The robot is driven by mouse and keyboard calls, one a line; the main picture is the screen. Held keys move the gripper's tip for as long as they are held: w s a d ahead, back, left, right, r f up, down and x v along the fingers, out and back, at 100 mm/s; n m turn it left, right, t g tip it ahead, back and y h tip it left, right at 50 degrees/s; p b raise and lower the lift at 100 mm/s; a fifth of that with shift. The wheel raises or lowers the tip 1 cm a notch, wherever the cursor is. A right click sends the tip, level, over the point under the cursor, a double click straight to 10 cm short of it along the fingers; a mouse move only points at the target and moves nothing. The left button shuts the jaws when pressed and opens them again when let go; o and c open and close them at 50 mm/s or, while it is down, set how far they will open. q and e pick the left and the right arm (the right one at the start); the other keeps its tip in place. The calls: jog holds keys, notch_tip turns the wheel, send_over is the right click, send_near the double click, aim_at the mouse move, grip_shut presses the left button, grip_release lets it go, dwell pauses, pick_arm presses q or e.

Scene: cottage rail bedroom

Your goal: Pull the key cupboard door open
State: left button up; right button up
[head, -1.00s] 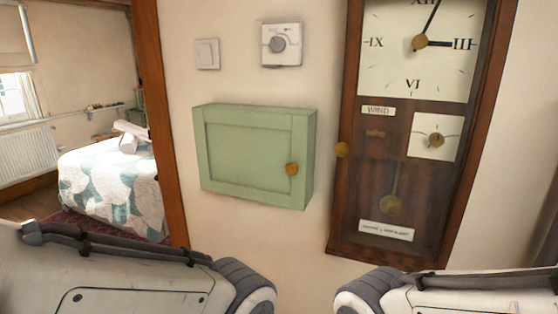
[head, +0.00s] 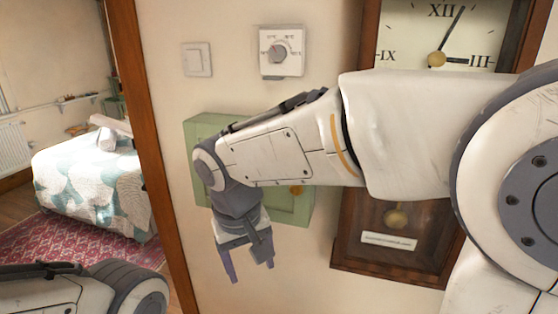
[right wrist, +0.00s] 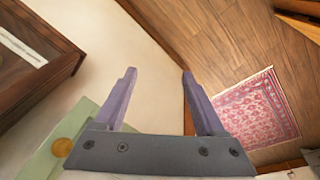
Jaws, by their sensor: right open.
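The green key cupboard (head: 293,211) hangs on the wall, mostly hidden behind my right arm. Its door looked closed a second ago; the parts showing now look flush. The round brass knob (head: 297,189) peeks out below my forearm, at the door's right side. My right gripper (head: 250,270) is open and empty, pointing down in front of the cupboard's lower edge, left of the knob. In the right wrist view the open fingers (right wrist: 158,75) are apart from the cupboard (right wrist: 88,112) and its knob (right wrist: 62,147), both at lower left. My left gripper is out of view.
A tall wooden clock (head: 400,245) stands on the wall close right of the cupboard, partly behind my right arm. A thermostat (head: 281,52) and switch (head: 197,59) are above. A wooden door frame (head: 150,140) is at left, with a bed (head: 85,180) beyond.

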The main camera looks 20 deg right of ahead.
jog(key=w+d+r+m+h+p, duration=0.2)
jog(key=w+d+r+m+p, duration=0.1)
jog(key=w+d+r+m, duration=0.25)
jog(key=w+d+r+m+h+p, duration=0.15)
jog(key=w+d+r, duration=0.25)
jog(key=w+r, duration=0.4)
pick_arm(q)
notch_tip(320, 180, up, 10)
jog(key=p, duration=0.3)
pick_arm(e)
jog(key=shift+m+t, duration=0.3)
jog(key=shift+t, duration=0.1)
jog(key=shift+s+x, duration=0.2)
jog(key=shift+x, duration=4.3)
jog(key=shift+d, duration=0.1)
grip_shut()
jog(key=shift+r, duration=0.1)
